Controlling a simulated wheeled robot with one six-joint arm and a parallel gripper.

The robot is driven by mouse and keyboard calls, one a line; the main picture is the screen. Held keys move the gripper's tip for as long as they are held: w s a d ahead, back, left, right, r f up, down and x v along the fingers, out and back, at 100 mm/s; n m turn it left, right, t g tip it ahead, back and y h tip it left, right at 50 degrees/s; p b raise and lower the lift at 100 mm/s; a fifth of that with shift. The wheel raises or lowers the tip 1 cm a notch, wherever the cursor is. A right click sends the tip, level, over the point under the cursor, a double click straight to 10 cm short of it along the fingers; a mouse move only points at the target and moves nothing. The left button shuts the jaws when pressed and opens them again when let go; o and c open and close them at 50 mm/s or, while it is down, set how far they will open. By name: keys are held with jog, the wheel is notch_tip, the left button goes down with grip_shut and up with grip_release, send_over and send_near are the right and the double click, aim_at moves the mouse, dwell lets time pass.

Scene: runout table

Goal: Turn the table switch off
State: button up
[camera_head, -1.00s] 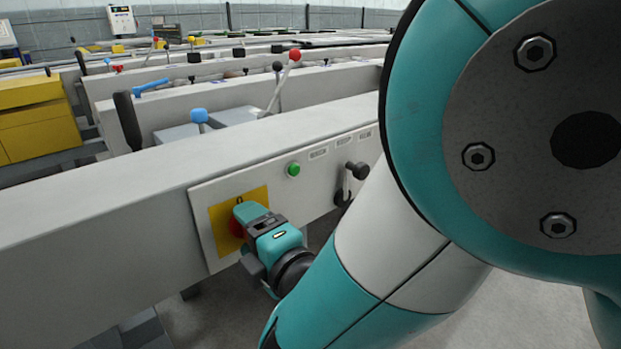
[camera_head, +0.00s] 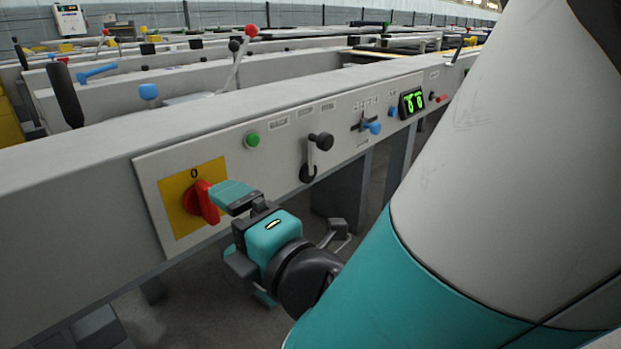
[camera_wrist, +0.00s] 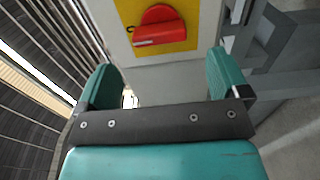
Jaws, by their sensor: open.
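The table switch is a red rotary knob (camera_head: 203,202) on a yellow plate (camera_head: 180,215), with a "0" marked above it. Its raised grip stands roughly upright, in line with the "0". In the wrist view the knob (camera_wrist: 160,27) lies beyond the fingertips, its grip running nearly level with the "0" at its left end. My gripper (camera_head: 235,232) is open and empty, just right of the knob in the head view. Its upper finger overlaps the knob's right edge there. In the wrist view a gap shows between the knob and both fingers (camera_wrist: 162,80).
A green button (camera_head: 252,140), a black crank handle (camera_head: 318,150), a blue-knobbed lever (camera_head: 372,127) and a green-lit display (camera_head: 411,103) line the panel to the right. My arm fills the right side. Floor shows under the table beam.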

jog(key=b+v, duration=1.1)
jog(key=b, duration=0.3)
jog(key=shift+s, duration=0.2)
jog(key=shift+d, duration=0.15)
